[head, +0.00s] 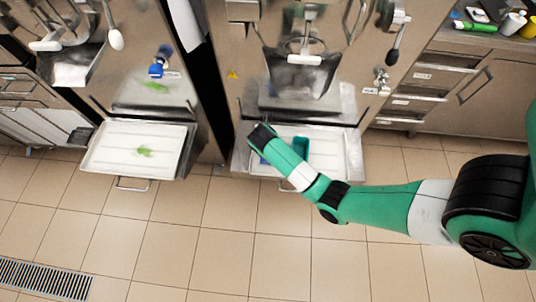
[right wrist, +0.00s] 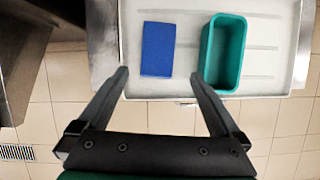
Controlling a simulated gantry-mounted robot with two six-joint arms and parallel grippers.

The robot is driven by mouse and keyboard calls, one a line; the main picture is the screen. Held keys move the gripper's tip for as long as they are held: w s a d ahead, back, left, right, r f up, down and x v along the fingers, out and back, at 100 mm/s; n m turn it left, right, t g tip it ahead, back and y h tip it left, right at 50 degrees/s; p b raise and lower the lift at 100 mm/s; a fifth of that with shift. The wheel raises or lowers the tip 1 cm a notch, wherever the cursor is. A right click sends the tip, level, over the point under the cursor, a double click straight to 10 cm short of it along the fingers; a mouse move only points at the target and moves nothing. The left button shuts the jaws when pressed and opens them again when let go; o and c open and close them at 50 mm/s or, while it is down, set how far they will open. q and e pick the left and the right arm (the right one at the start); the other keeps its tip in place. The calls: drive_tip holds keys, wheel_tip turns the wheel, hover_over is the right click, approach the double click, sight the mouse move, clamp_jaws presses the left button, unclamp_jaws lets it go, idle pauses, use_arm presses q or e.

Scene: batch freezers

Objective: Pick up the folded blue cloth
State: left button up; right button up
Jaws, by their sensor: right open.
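The folded blue cloth (right wrist: 157,49) lies flat on the white tray (right wrist: 270,18) of the right-hand machine, seen in the right wrist view. In the head view only a small blue bit of it (head: 263,160) shows beside my arm; the rest is hidden. My right gripper (right wrist: 159,76) is open and empty. In the right wrist view its fingertips appear either side of the cloth's near edge, not touching it as far as I can see; the height gap is unclear. My left gripper is not in view.
A teal open bin (right wrist: 224,52) stands on the same tray, just right of the cloth, close to my right finger. A second white tray (head: 105,150) with a green item (head: 144,151) juts from the left machine. The tiled floor in front is clear.

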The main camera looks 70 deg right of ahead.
drive_tip(key=b+x, duration=0.1)
drive_tip(key=x, duration=0.1)
drive_tip(key=b+x, duration=0.3)
drive_tip(key=shift+w+d+f, duration=0.1)
drive_tip(key=shift+w+f, duration=0.2)
drive_tip(key=shift+w+d+f, duration=0.15)
drive_tip(key=shift+d+f, duration=0.1)
drive_tip(key=shift+f, duration=0.05)
drive_tip(key=b+x, duration=0.5)
drive_tip(key=shift+s+a+f, duration=0.1)
drive_tip(key=shift+s+f, duration=0.1)
drive_tip(key=shift+s, duration=0.05)
drive_tip(key=shift+r, duration=0.15)
drive_tip(key=c, duration=1.1)
